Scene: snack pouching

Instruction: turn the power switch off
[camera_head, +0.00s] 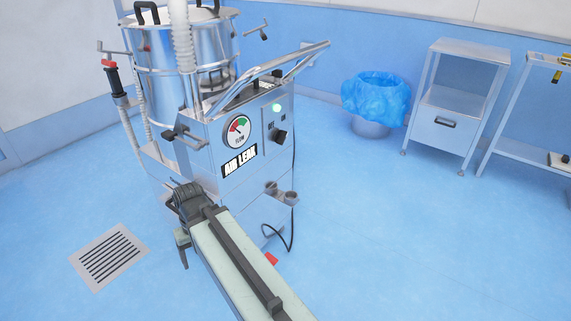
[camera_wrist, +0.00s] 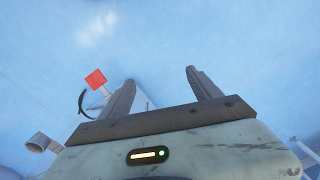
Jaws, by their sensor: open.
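The power switch (camera_head: 279,136) is a dark rotary knob on the front panel of the steel machine (camera_head: 222,170), right of a round flow gauge (camera_head: 238,131). A green lamp (camera_head: 276,107) is lit above it. The small labels beside the knob are too small to read. My gripper (camera_wrist: 160,78) is open and empty in the wrist view, with blue floor behind its fingers. In the head view my arm reaches up from the bottom to in front of the machine's lower left, below the panel and apart from the knob. The switch is not seen in the wrist view.
A blue-lined bin (camera_head: 375,99), a steel cabinet (camera_head: 455,108) and a table (camera_head: 530,150) stand at the right. A floor drain (camera_head: 109,257) lies left. The floor right of the machine is clear.

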